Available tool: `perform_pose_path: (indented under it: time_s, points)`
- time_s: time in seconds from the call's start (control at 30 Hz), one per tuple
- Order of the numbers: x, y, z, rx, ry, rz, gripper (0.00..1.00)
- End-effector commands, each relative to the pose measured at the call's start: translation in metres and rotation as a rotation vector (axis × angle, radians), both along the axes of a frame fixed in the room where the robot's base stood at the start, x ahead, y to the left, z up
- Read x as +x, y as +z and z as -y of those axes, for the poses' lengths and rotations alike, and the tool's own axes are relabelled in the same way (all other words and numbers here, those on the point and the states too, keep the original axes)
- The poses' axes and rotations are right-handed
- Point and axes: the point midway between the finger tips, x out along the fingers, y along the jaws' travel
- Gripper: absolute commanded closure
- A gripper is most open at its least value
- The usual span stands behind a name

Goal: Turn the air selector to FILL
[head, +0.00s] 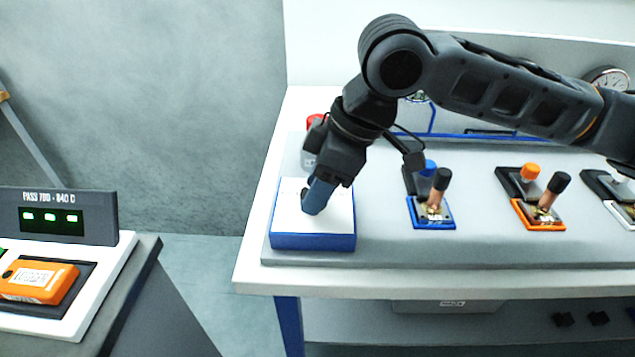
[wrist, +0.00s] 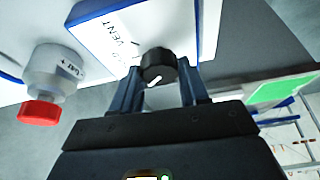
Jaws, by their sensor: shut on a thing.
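The air selector is a white-topped box with blue sides (head: 312,241) at the bench's left end in the head view. In the wrist view its white face (wrist: 130,32) carries the word VENT and a small black knob (wrist: 158,62) with a white pointer mark. The mark points toward the lower left of that picture. The FILL label is not readable. My gripper (head: 314,203) is over the box, tilted, its blue-grey fingers shut on the knob's two sides; the fingers (wrist: 159,85) also show in the wrist view.
To the right are a blue-based lever unit (head: 448,222) and an orange-based one (head: 522,218). A console (head: 100,207) with an orange device (head: 38,281) is at left.

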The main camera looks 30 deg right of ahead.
Motion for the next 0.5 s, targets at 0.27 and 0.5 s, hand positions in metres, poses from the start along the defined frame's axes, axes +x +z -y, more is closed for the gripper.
perform_pose_path:
  time_s: [0.27,0.5]
  points:
    - [0.0005,-0.0003,0.001,-0.001,0.083,-0.001,0.86]
    - [0.0004,-0.0005,0.0011,-0.003,0.1,-0.001,0.86]
